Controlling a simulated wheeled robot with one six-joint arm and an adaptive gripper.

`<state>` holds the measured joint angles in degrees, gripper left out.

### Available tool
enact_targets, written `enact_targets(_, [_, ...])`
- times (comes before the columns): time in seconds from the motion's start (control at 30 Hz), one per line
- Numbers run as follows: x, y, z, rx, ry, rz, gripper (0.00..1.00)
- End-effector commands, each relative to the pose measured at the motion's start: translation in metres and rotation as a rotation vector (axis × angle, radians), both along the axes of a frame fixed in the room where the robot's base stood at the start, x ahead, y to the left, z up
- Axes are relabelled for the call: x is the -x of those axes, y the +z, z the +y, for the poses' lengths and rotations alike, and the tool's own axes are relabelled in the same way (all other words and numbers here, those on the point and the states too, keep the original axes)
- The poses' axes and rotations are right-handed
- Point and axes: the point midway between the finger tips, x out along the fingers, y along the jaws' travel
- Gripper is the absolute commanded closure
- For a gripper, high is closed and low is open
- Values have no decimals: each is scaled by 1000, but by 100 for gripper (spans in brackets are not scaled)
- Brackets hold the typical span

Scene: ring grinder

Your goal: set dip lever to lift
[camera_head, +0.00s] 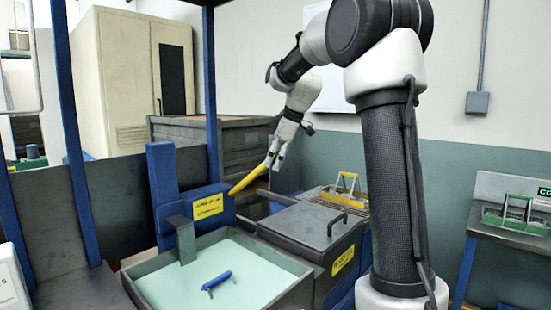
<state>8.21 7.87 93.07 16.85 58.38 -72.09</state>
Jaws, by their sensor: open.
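A yellow lever (247,180) slants up and to the right from the blue machine body (209,207), beside a yellow label. I take it to be the dip lever, but no lift mark is readable. My gripper (274,163) is open and points down at the lever's upper end. Its fingers overlap that end in the picture. I cannot tell whether they touch it or stand around it.
A grey-rimmed tray (289,292) with a pale green floor stands in front, with a blue-handled tool (218,281) in it. A grey lidded box (308,228) is right of the lever. A yellow-handled carrier (345,190) stands behind it. A side table (500,234) holds a green carrier (516,216).

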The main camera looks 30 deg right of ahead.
Motion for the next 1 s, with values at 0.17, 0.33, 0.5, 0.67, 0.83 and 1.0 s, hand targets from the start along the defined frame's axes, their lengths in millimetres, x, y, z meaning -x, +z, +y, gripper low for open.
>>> enact_targets(0.17, [-1, -1, 0, 0, 0, -1, 37])
enact_targets(0.33, [-1, -1, 0, 0, -1, -1, 53])
enact_targets(0.5, [-1, -1, 0, 0, -1, -1, 84])
enact_targets(0.67, [0, -1, 0, 0, -1, -1, 100])
enact_targets(0.83, [4, -7, -2, -8, -3, -18, 100])
enact_targets(1.0, [17, -26, -8, -36, -6, -81, 100])
